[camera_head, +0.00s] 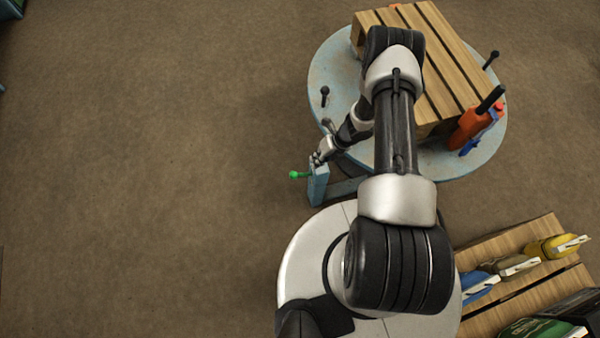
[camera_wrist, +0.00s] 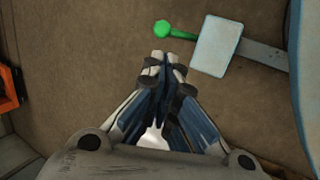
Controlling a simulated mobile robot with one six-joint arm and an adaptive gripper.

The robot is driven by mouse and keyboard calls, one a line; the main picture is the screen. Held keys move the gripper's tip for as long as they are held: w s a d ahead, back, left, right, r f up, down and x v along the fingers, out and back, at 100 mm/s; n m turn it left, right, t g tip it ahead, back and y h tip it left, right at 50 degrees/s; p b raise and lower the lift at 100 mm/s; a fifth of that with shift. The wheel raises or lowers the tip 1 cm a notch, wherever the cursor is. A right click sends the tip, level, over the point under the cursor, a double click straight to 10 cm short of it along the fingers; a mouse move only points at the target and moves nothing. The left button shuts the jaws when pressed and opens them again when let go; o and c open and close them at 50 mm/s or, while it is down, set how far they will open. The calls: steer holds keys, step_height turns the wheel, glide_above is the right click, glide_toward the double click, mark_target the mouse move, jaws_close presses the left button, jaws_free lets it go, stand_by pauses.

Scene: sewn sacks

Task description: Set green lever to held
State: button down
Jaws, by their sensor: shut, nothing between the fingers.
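The green lever (camera_head: 299,174) sticks out to the left from a pale blue post (camera_head: 318,186) beside the round table. In the wrist view the green lever (camera_wrist: 172,31) shows its round knob at the left and its stem running right toward the pale post top (camera_wrist: 216,46). My gripper (camera_head: 317,160) is just above and beside the post in the head view. In the wrist view my gripper (camera_wrist: 158,58) is shut and empty, its fingertips just below the lever in the picture. I cannot tell whether they touch it.
The round blue table (camera_head: 325,75) carries a slatted wooden crate (camera_head: 455,60), an orange tool (camera_head: 468,128) and black-knobbed levers. The brown floor at left is clear.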

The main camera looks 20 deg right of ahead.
mark_target(296, 177)
steer(key=b+x, duration=0.5)
steer(key=x, duration=0.9)
steer(key=shift+w, duration=0.1)
